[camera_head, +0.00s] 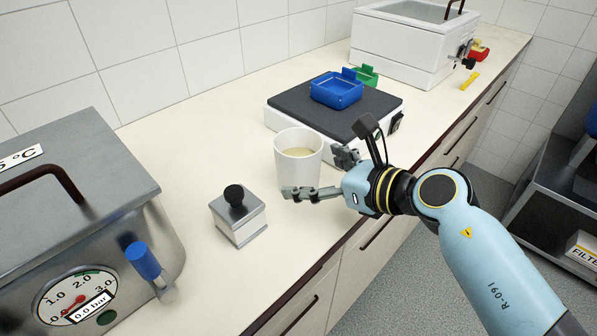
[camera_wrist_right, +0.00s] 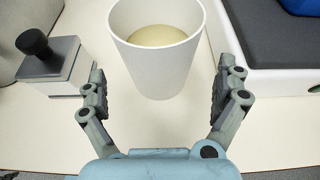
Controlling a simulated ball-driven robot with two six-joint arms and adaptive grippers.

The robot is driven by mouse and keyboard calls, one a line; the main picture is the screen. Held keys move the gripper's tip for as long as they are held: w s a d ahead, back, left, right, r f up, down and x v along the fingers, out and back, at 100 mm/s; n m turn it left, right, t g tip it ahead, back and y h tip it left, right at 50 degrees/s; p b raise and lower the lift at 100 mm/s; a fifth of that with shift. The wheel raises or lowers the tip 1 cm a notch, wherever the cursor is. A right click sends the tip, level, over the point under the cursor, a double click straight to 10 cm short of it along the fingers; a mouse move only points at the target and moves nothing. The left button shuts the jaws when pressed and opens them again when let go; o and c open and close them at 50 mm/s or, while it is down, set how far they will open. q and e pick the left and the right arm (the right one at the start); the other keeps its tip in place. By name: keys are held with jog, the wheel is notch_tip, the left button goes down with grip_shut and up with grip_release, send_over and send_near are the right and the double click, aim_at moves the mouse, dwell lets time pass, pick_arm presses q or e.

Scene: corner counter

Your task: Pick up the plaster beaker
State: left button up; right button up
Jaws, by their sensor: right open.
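The plaster beaker (camera_head: 297,166) is a white cup with a pale cream filling, standing upright on the counter. My right gripper (camera_head: 318,174) is open at the beaker's near side, one finger to its front left and the other to its right. In the right wrist view the beaker (camera_wrist_right: 157,60) stands ahead, between the lines of the two fingers of the gripper (camera_wrist_right: 160,92), with a gap on each side. The fingers are not closed on it. My left gripper is out of view.
A metal block with a black knob (camera_head: 239,218) stands left of the beaker. A dark-topped device (camera_head: 290,100) carrying a blue tray (camera_head: 336,92) is close behind. A steel vessel with gauge (camera_head: 80,220) fills the left. The counter's front edge is near.

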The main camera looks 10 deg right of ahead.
jog(key=x, duration=0.4)
jog(key=shift+w+a+r, duration=0.1)
jog(key=shift+w+a, duration=0.15)
jog(key=shift+w, duration=0.05)
jog(key=shift+s, duration=0.1)
jog(key=shift+c, duration=0.4)
jog(key=c, duration=1.4)
jog(key=shift+r, duration=0.1)
jog(key=shift+c, duration=0.4)
jog(key=shift+r, duration=0.1)
